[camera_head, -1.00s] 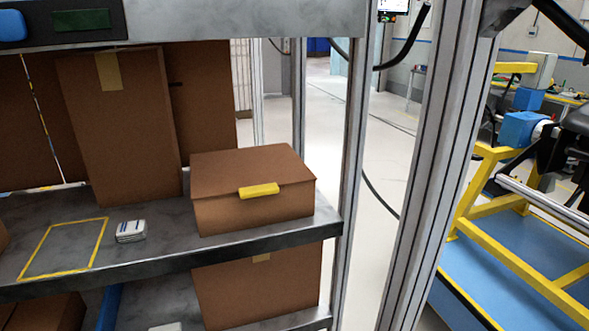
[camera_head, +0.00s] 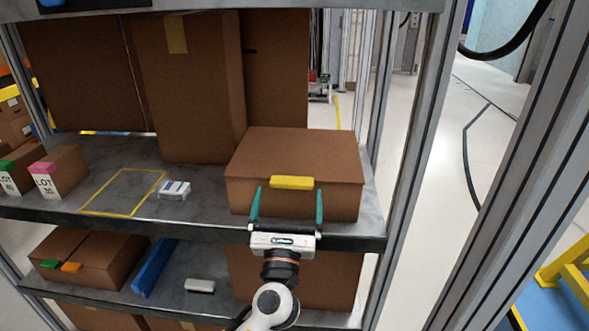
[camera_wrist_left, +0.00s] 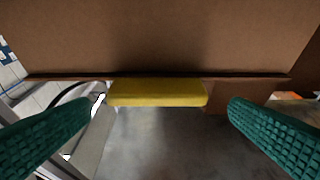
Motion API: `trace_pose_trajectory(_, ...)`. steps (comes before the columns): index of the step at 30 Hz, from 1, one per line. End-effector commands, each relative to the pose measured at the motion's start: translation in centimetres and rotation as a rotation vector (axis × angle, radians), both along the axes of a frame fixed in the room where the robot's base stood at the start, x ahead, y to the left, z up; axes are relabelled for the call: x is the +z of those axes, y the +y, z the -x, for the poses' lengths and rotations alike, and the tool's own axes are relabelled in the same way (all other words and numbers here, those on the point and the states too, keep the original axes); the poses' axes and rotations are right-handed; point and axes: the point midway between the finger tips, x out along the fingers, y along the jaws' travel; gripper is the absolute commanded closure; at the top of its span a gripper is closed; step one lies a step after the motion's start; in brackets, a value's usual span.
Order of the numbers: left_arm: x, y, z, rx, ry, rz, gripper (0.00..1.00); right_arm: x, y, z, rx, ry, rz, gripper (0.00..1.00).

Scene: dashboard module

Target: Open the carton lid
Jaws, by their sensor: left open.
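The brown carton (camera_head: 330,198) sits on the middle shelf with its lid (camera_head: 300,150) shut. A yellow tab (camera_head: 291,182) sticks out at the lid's front edge. My left gripper (camera_head: 288,204) is in front of the carton, open, with one green finger to each side of the tab. In the left wrist view the tab (camera_wrist_left: 157,93) lies between the two spread fingers (camera_wrist_left: 163,132), with a gap on both sides. The lid's edge (camera_wrist_left: 60,77) runs across that view. My right gripper is not in view.
The metal shelf (camera_head: 215,210) holds a white block (camera_head: 174,189) beside a yellow outlined square (camera_head: 125,190). Tall cartons (camera_head: 190,95) stand behind. LOT boxes (camera_head: 62,172) stand at the left. A grey upright (camera_head: 408,150) rises right of the carton.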

Motion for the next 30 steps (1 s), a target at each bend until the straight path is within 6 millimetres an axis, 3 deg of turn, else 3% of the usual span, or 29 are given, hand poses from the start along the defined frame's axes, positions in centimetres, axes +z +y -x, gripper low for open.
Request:
trace_pose_trajectory(3,1.2,0.0,-2.3,0.001,-0.002,0.0,0.0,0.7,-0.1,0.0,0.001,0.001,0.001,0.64)
trace_pose_trajectory(9,2.2,0.0,-5.1,0.0,0.0,0.001,0.0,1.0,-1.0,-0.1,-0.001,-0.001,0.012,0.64)
trace_pose_trajectory(23,2.5,0.0,-6.2,-0.001,0.002,0.003,0.0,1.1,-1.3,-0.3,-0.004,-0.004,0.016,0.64)
trace_pose_trajectory(30,2.5,0.0,-6.2,-0.001,0.002,0.002,0.39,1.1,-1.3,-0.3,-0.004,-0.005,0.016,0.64)
